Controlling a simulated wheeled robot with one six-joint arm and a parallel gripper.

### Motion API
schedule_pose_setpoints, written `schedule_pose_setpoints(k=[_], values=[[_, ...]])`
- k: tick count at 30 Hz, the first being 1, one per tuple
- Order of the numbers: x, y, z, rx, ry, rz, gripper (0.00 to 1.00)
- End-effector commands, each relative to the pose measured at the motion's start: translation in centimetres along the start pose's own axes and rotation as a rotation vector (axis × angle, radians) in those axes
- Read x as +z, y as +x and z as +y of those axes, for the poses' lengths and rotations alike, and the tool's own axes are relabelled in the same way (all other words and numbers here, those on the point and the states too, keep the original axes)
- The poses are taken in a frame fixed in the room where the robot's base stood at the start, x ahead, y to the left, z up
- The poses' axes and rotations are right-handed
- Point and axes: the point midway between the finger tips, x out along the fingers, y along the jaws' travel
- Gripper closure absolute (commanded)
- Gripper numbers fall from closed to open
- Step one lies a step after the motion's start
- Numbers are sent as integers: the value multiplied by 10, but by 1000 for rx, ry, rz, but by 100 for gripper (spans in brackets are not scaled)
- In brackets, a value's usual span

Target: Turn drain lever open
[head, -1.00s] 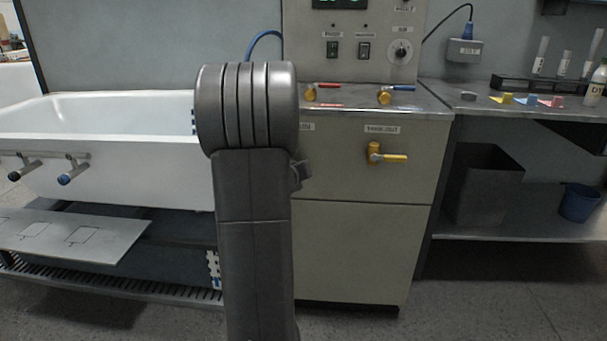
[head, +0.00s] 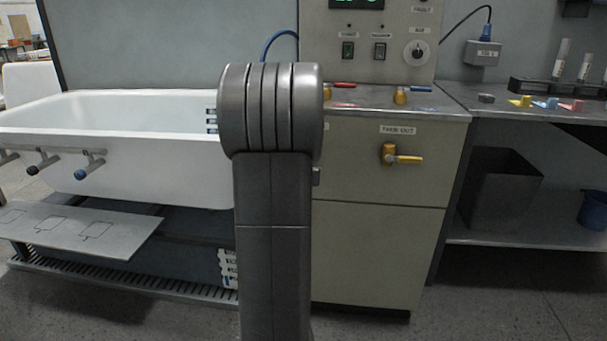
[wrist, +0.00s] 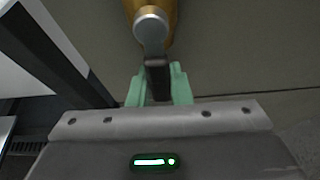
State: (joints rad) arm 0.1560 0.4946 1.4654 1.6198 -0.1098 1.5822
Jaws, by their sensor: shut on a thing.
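In the wrist view, a brass valve (wrist: 168,12) has a round grey end cap (wrist: 151,28) and a dark lever (wrist: 156,68) pointing down toward me. My gripper (wrist: 157,88) has green fingers on both sides of this lever and is shut on it. In the head view, my arm hides my gripper and this lever. A brass valve with a yellow handle (head: 404,159) sits on the cabinet front under a "TANK OUT" label (head: 398,130). Its handle points right, level.
A white bathtub (head: 150,150) stands left, with a rail and blue-ended knob (head: 81,174) in front. The cabinet (head: 370,250) stands behind my arm. Two more brass valves stand on its top, one partly hidden. A bench with a dark bin (head: 497,195) is at right.

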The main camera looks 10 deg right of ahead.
Motion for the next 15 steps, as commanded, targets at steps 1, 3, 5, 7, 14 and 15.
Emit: schedule_pose_setpoints(k=[1,3,5,7,14,15], values=[[-2,0,1,2,5,3,100],[-2,0,1,2,5,3,100],[-2,0,1,2,5,3,100],[-2,0,1,2,4,3,100],[-1,0,1,2,3,2,60],[-1,0,1,2,2,2,60]])
